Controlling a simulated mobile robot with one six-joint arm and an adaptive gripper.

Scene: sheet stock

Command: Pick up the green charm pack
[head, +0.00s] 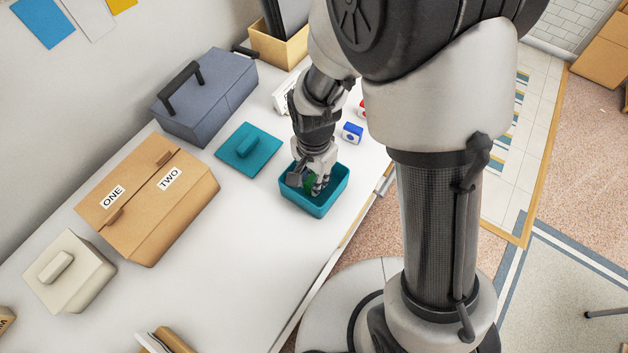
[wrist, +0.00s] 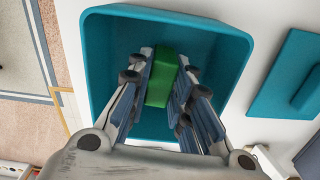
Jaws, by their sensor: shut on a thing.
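The green charm pack (wrist: 161,80) is a small green block inside the teal open box (wrist: 238,45). In the wrist view my gripper (wrist: 163,85) reaches into the box with its fingers closed on both sides of the pack. In the head view my gripper (head: 312,184) is down inside the teal box (head: 322,208), and a bit of the green pack (head: 309,182) shows between the fingers. The pack's lower part is hidden, so I cannot tell whether it touches the box floor.
The box's teal lid (head: 248,150) lies on the white table (head: 235,240) to its left. A blue-grey toolbox (head: 205,95), a cardboard box (head: 150,200) marked ONE and TWO and a cream box (head: 68,270) stand further left. A small blue item (head: 352,132) lies behind.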

